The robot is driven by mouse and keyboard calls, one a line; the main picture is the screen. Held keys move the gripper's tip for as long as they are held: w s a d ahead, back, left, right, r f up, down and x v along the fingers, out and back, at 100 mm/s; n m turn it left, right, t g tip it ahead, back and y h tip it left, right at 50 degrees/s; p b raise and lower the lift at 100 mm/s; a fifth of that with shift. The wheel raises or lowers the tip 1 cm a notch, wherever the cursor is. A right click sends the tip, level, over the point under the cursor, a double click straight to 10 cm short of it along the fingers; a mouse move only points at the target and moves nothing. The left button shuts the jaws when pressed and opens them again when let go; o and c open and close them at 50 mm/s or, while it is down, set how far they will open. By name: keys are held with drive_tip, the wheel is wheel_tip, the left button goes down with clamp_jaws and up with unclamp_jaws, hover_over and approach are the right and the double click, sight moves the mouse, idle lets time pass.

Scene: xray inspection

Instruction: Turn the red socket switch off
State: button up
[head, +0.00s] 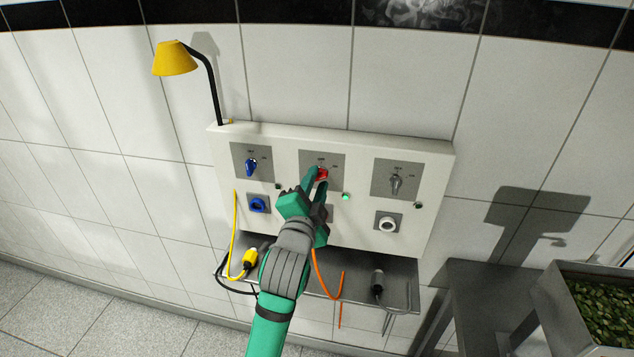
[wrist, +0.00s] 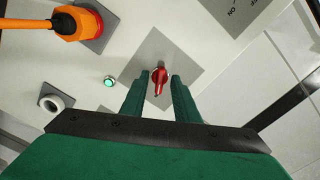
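The red socket switch (head: 321,174) is a red rotary knob on a square grey plate, in the upper middle of the white panel (head: 430,165). My gripper (head: 313,176) reaches up to it from below and partly hides it in the head view. In the wrist view the red switch (wrist: 160,77) lies between the tips of my two green fingers (wrist: 158,80). The fingers are apart, with a gap visible beside the knob. A green light (wrist: 110,81) is lit near the switch. An orange plug (wrist: 77,24) sits in a socket on the panel.
A blue switch (head: 251,167) is on the left and a grey switch (head: 396,184) on the right. A metal shelf (head: 400,290) with a yellow connector (head: 249,259) is below. A yellow lamp (head: 175,58) stands upper left. A dark table (head: 490,290) is at right.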

drive_tip(key=shift+w, duration=0.2)
clamp_jaws()
drive_tip(key=shift+d, duration=0.1)
drive_tip(key=n, duration=0.6)
drive_tip(key=shift+n, duration=0.3)
drive_tip(key=n, duration=0.5)
drive_tip(key=shift+n, duration=0.3)
idle(0.4)
